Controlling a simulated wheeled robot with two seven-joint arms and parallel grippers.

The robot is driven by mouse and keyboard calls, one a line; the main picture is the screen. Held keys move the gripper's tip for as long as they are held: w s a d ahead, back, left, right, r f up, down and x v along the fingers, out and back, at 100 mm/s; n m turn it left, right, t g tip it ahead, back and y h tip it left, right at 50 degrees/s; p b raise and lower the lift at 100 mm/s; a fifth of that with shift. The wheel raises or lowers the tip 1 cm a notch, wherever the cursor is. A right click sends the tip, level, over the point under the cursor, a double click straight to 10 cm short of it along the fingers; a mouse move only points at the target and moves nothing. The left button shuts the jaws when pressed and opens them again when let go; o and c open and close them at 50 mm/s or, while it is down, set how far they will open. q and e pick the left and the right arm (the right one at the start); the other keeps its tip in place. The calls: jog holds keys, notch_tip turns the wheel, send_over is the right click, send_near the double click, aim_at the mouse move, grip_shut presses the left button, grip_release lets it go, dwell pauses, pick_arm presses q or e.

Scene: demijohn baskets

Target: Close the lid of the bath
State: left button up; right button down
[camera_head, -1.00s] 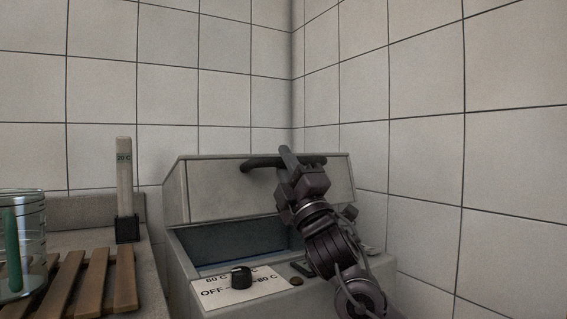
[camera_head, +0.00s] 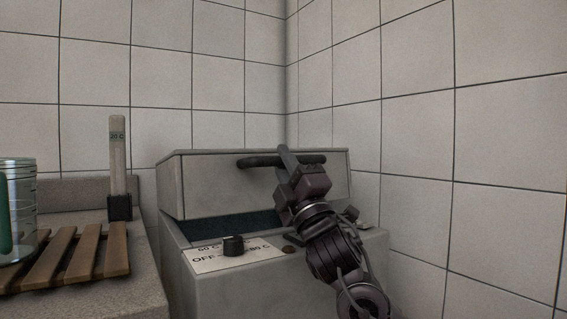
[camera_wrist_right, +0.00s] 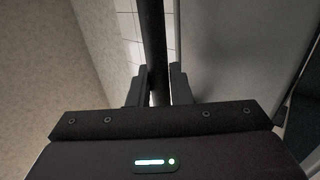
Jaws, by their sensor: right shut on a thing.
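The grey bath (camera_head: 285,270) stands in the tiled corner. Its lid (camera_head: 215,190) is partly open, with a narrowed dark gap (camera_head: 225,227) between it and the body. A dark bar handle (camera_head: 258,161) runs along the upper front of the lid. My right gripper (camera_head: 290,162) is shut on the handle. In the right wrist view the bar (camera_wrist_right: 153,50) passes between the two fingers (camera_wrist_right: 158,88), and the pale lid surface (camera_wrist_right: 225,50) lies to the right. My left gripper is not in view.
A control plate with a black knob (camera_head: 233,246) is on the bath's front top. At left, a counter holds a wooden slatted rack (camera_head: 65,262), a glass vessel (camera_head: 22,215) and a thermometer in a dark stand (camera_head: 118,165). Tiled walls close off the back and right.

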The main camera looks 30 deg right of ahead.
jog(key=shift+w+f, duration=0.1)
jog(key=shift+f, duration=0.15)
jog(key=c, duration=1.4)
grip_release()
jog(key=shift+w, duration=0.15)
jog(key=shift+s+f, duration=0.35)
jog(key=shift+s, duration=0.05)
jog(key=shift+s+a+f+b, duration=0.1)
jog(key=shift+s+f+b, duration=0.15)
jog(key=shift+s, duration=2)
jog(key=shift+s+a+f+b, duration=0.2)
jog(key=shift+s+b, duration=0.2)
jog(key=shift+s, duration=1.9)
jog(key=shift+s+a+f+b, duration=0.1)
jog(key=shift+s+f+b, duration=0.15)
jog(key=shift+s, duration=2)
jog(key=shift+r, duration=0.1)
